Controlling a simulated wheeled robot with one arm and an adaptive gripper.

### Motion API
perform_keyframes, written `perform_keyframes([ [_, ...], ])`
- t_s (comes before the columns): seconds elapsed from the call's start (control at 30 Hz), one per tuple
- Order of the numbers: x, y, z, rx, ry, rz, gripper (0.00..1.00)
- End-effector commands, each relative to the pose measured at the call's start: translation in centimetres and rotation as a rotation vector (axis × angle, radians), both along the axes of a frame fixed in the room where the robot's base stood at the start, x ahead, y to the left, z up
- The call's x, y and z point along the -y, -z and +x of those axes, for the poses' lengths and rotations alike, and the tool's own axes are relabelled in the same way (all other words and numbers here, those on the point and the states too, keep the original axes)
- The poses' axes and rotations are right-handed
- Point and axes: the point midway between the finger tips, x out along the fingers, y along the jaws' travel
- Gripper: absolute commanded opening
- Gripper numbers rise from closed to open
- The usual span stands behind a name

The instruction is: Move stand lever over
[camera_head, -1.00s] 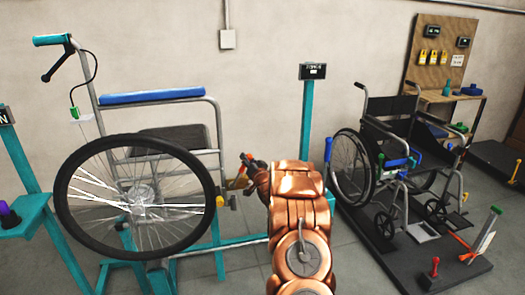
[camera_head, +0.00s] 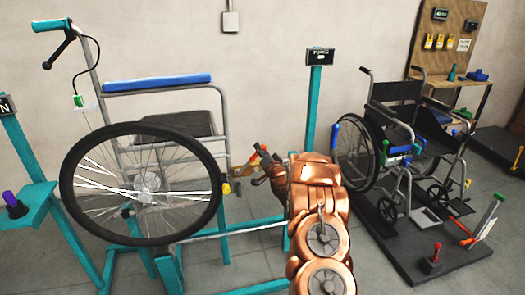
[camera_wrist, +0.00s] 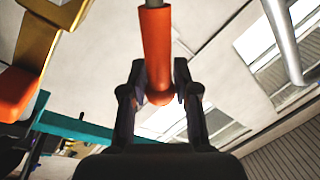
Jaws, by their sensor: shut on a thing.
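The stand lever (camera_wrist: 158,45) shows in the wrist view as an orange cylindrical grip on a grey rod. My gripper (camera_wrist: 160,92) is shut on its rounded end, one dark finger on each side. In the head view my gripper (camera_head: 260,162) is small, just right of the raised wheelchair frame (camera_head: 224,130), with a bit of orange at its tip. My copper arm hides part of the stand there. The large wheel (camera_head: 143,190) stands left of my gripper.
A teal stand post with a sign (camera_head: 320,57) rises behind my arm. A yellow bracket with an orange end (camera_wrist: 35,45) is close to the left of the lever. A finished wheelchair (camera_head: 400,130) stands on a dark platform (camera_head: 400,255) at right.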

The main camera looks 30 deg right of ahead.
Motion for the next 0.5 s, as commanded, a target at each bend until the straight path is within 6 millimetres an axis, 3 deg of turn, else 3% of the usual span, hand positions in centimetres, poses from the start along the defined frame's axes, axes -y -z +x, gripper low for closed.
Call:
perform_keyframes([
  [0.03, 0.13, 0.41, -0.12, -0.007, 0.002, 0.004, 0.0],
  [0.07, 0.15, 0.42, -0.13, -0.007, 0.002, 0.004, 0.32],
  [0.2, 0.15, 0.39, -0.13, -0.006, 0.003, 0.003, 0.46],
  [0.5, 0.13, 0.21, -0.12, -0.004, 0.003, 0.001, 0.47],
])
